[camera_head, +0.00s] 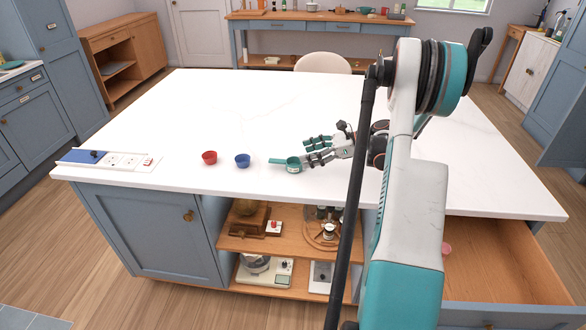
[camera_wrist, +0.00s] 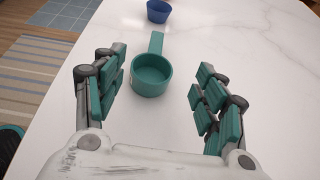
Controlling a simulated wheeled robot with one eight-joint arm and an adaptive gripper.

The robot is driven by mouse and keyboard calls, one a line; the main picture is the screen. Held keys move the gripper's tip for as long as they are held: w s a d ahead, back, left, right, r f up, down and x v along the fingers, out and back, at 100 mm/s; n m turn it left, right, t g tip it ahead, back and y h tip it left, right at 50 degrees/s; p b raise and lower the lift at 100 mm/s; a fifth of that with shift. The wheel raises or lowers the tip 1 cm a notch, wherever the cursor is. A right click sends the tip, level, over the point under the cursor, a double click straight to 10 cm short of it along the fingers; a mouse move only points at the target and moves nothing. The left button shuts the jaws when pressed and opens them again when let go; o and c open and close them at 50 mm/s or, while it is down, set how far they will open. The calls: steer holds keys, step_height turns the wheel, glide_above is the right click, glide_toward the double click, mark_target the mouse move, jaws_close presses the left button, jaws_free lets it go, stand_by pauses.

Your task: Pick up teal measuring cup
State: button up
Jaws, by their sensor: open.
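The teal measuring cup (camera_head: 293,166) stands upright on the white island top near its front edge, its handle pointing left in the head view. In the wrist view the teal cup (camera_wrist: 151,84) lies ahead, with its handle pointing away. My gripper (camera_head: 318,149) is low over the counter, just right of the cup. In the wrist view my gripper (camera_wrist: 158,90) is open and empty, with one finger on each side of the cup's near end. The cup appears nearer the left finger, and neither finger visibly touches it.
A blue cup (camera_head: 242,160) and a red cup (camera_head: 209,157) stand left of the teal one. The blue cup also shows in the wrist view (camera_wrist: 158,11). A socket panel (camera_head: 110,160) lies at the left corner. An open drawer (camera_head: 500,262) juts out at right. The counter (camera_head: 230,105) behind is clear.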

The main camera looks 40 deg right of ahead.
mark_target(280, 160)
steer(key=b+x, duration=0.1)
steer(key=x, duration=0.3)
steer(key=shift+w+a+f, duration=0.1)
steer(key=shift+w+a, duration=0.1)
steer(key=shift+w, duration=0.05)
steer(key=shift+a+b+x, duration=0.15)
steer(key=shift+b+x, duration=0.4)
steer(key=shift+x, duration=0.8)
steer(key=shift+a+b+x, duration=0.15)
steer(key=shift+b+x, duration=0.35)
steer(key=shift+x, duration=0.8)
steer(key=shift+s+r, duration=0.2)
steer(key=shift+r, duration=0.1)
steer(key=c, duration=1.2)
